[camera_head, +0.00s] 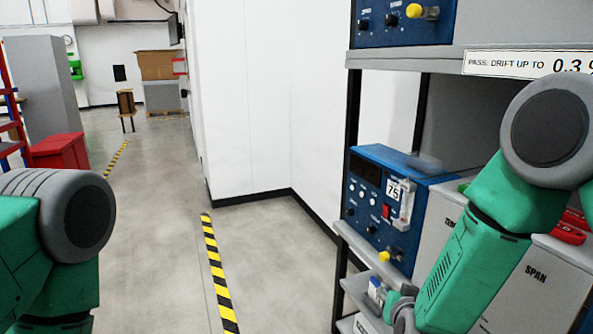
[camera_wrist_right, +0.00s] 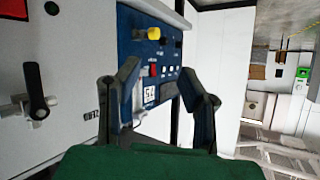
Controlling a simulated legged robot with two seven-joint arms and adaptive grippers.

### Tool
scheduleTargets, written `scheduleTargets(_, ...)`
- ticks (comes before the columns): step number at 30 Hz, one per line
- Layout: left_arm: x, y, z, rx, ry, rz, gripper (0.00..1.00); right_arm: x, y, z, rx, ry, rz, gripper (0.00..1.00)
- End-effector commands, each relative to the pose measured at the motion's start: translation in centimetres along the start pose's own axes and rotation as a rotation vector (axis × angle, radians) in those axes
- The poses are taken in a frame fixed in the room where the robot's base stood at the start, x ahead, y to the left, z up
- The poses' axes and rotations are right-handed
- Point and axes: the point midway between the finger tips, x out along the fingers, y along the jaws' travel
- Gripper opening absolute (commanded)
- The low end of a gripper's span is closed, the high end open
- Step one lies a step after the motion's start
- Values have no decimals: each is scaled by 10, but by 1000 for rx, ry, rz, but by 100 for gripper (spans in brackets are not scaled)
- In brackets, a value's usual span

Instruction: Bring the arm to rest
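My right arm (camera_head: 475,245) comes in from the right in the head view, bent at a grey joint, its forearm slanting down in front of the shelf rack. Its wrist end is low near the shelf edge, and the fingers are not clear there. In the right wrist view my right gripper (camera_wrist_right: 158,70) has its two dark fingers apart, with nothing held between them. The blue analyser (camera_wrist_right: 150,48) shows beyond the fingers; in the head view it (camera_head: 385,200) stands on the middle shelf. My left arm (camera_head: 55,225) shows at the left edge; its gripper is out of view.
The rack's shelf edge (camera_head: 375,248) is close beside my right forearm. A light box marked SPAN (camera_head: 535,285) stands behind that forearm. Another blue unit (camera_head: 405,22) is on the upper shelf. The grey floor (camera_head: 150,230) is open along the striped tape (camera_head: 215,265).

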Motion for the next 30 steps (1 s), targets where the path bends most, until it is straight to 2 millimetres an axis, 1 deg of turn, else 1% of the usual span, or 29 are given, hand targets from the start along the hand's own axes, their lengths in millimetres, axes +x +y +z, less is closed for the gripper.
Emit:
scheduleTargets(1, 7, 0, 0, 0, 0, 0, 40, -7, 17, 40, -41, -86, 0, 34)
scheduleTargets(2, 9, 0, 0, 0, 0, 0, 40, -13, 26, 61, -65, -136, -2, 34)
scheduleTargets(3, 12, 0, 0, 0, 0, 0, 40, -22, 38, 87, -95, -201, -4, 34)
scheduleTargets(5, 16, 0, 1, 0, 0, 0, 40, -38, 57, 126, -139, -303, -8, 34)
scheduleTargets(6, 18, 0, 1, 0, 0, 0, 40, -51, 70, 151, -166, -373, -9, 34)
scheduleTargets(8, 23, 0, 1, 0, 0, 0, 40, -73, 90, 187, -206, -478, -10, 34)
scheduleTargets(9, 26, 0, 1, 0, 0, 0, 40, -89, 103, 209, -230, -550, -12, 34)
scheduleTargets(11, 30, 0, 2, 0, 0, 0, 40, -116, 122, 239, -264, -655, -11, 34)
scheduleTargets(12, 32, 0, 2, 0, 0, 0, 40, -134, 134, 257, -284, -723, -12, 34)
scheduleTargets(14, 35, 0, 2, 0, 0, 0, 40, -161, 151, 279, -309, -816, -11, 34)
scheduleTargets(15, 37, 0, 2, 0, 0, 0, 40, -178, 160, 291, -323, -871, -11, 34)
scheduleTargets(18, 41, 0, 2, 0, 0, 0, 40, -212, 178, 311, -349, -981, -10, 34)
scheduleTargets(21, 42, 0, 2, 0, 0, 0, 40, -232, 188, 320, -363, -1044, -9, 34)
scheduleTargets(24, 43, 0, 2, 0, 0, 0, 40, -241, 191, 324, -368, -1071, -10, 34)
scheduleTargets(29, 42, 0, 2, 0, 0, 0, 40, -242, 192, 323, -368, -1072, -10, 34)
scheduleTargets(30, 42, 0, 2, 0, 0, 0, 34, -241, 191, 323, -368, -1071, -10, 34)
